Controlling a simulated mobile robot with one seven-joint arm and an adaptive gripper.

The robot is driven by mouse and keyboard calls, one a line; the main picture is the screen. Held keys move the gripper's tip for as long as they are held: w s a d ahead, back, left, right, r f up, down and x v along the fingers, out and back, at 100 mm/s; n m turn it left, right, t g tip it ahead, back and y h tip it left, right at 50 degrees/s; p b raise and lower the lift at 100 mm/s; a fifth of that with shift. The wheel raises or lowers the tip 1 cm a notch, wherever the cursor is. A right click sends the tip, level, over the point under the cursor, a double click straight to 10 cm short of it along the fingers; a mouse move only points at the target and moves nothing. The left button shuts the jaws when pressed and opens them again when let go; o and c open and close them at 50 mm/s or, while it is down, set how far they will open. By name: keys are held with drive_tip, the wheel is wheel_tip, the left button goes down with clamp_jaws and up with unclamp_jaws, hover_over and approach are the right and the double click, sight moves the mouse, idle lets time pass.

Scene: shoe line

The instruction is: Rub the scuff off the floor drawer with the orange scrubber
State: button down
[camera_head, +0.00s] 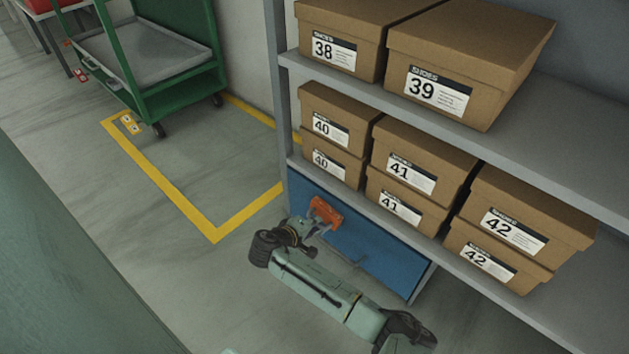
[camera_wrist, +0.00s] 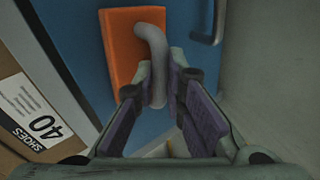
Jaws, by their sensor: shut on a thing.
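The orange scrubber (camera_head: 326,212) has a flat orange block and a curved grey handle. My gripper (camera_head: 312,229) is shut on that handle, and in the wrist view the fingers (camera_wrist: 163,100) close around its lower end. The scrubber's block (camera_wrist: 122,45) lies close against the blue front of the floor drawer (camera_head: 385,255), near its upper left in the head view. I cannot tell whether it touches. A grey drawer handle (camera_wrist: 207,28) shows beside the scrubber in the wrist view. I make out no clear scuff; the scrubber and gripper hide part of the drawer front.
Shoe boxes (camera_head: 415,165) fill the grey shelves (camera_head: 540,175) above the drawer. In the wrist view a size 40 box (camera_wrist: 30,110) is close at left. A green cart (camera_head: 150,80) stands at the back left.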

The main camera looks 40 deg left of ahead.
drive_tip(key=shift+s+a+p, duration=0.2)
drive_tip(key=shift+s+p, duration=0.95)
drive_tip(key=shift+s, duration=1.8)
